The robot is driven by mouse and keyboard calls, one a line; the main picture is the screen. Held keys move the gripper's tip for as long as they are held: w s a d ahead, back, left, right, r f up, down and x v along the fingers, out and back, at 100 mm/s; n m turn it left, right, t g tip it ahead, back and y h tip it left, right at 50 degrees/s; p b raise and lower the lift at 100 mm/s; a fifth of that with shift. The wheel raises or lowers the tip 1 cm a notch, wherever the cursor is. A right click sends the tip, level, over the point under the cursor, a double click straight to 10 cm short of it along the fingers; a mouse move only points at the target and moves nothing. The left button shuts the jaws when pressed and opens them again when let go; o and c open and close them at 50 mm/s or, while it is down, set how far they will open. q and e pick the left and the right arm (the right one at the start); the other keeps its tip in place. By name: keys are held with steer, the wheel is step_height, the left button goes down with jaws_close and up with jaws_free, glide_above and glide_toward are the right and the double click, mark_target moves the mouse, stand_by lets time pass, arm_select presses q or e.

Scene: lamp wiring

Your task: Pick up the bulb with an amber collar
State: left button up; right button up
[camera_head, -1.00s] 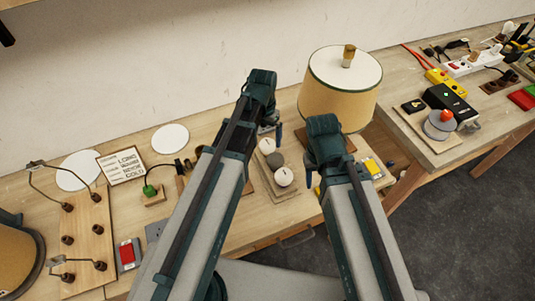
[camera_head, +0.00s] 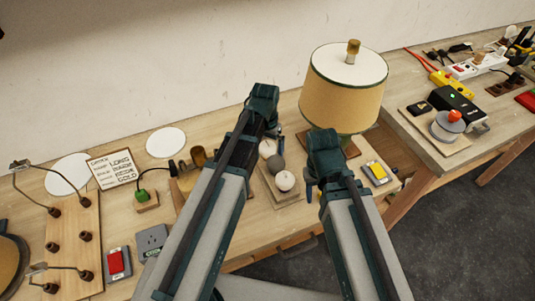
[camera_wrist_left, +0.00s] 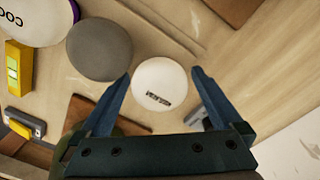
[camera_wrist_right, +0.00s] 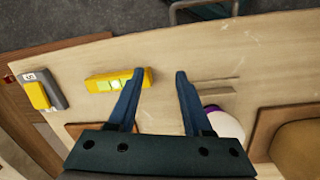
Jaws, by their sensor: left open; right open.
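Several round bulb tops stand on a wooden board (camera_head: 284,200): a white one (camera_head: 267,148) at the back, a grey one (camera_head: 277,163) and a white one (camera_head: 284,181) in front. In the left wrist view the back white bulb (camera_wrist_left: 159,82), with small dark lettering, lies between my open left fingers; I cannot tell whether they are beside it or still above it. The grey bulb (camera_wrist_left: 99,49) and a purple-collared white bulb (camera_wrist_left: 68,10) are to its left. No amber collar shows. My right gripper (camera_wrist_right: 159,73) is open and empty; the purple-collared bulb (camera_wrist_right: 225,125) is at its right.
A lamp with a tan shade (camera_head: 343,95) stands behind the right gripper. A yellow switch (camera_head: 376,171) is right of it. At left are a grey socket box (camera_head: 151,242), a red switch (camera_head: 117,263) and a board with wires (camera_head: 75,240). A second table is at right.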

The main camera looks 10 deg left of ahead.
steer(key=shift+r, duration=0.1)
arm_select(q)
steer(key=c, duration=1.3)
steer(key=shift+r, duration=0.15)
step_height(320, 180, up, 10)
steer(key=p, duration=1)
arm_select(e)
step_height(320, 180, up, 10)
steer(key=shift+r, duration=0.1)
